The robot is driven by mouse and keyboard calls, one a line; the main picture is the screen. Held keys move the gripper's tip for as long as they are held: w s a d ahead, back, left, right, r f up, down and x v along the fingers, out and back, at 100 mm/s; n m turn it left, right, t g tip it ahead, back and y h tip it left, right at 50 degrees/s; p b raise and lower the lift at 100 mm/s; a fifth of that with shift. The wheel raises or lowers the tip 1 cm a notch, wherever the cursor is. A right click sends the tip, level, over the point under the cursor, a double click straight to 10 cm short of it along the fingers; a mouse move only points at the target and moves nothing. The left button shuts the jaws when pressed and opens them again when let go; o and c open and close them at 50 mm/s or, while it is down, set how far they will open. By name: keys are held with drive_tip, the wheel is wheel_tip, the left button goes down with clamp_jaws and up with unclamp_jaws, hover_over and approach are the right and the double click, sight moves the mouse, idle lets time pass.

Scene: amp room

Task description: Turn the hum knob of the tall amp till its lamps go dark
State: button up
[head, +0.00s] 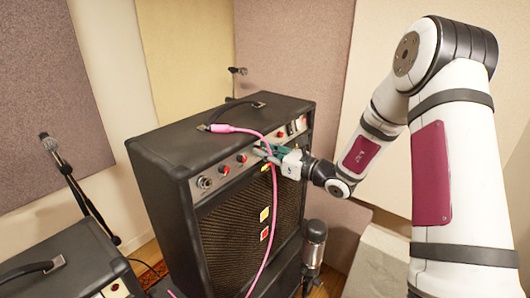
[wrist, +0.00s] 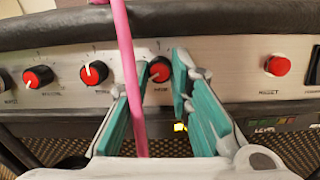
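The tall amp (head: 160,165) stands in the middle of the head view, with its knob panel facing right. My gripper (head: 268,153) is at this panel. In the wrist view its green-padded fingers (wrist: 158,78) are apart, one on each side of a red knob with a white mark (wrist: 160,70). Whether they touch it is unclear, as a pink cable (wrist: 131,85) hides part of the left finger. The label under the knob is too blurred to read. A small yellow lamp (wrist: 180,127) glows below the panel, partly hidden by the right finger.
Two more red knobs, one near (wrist: 94,73) and one farther left (wrist: 38,77), sit left of my fingers. A red reset button (wrist: 278,65) is to the right. The pink cable (head: 268,220) hangs down the amp's front. A microphone (head: 314,240) stands close by, below my arm.

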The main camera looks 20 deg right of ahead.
clamp_jaws()
drive_tip(key=m+h+p, duration=0.1)
drive_tip(key=m, duration=0.4)
drive_tip(key=shift+t, duration=0.3)
drive_tip(key=o, duration=0.7)
unclamp_jaws()
drive_tip(key=shift+o, duration=0.2)
drive_tip(key=v, duration=1.2)
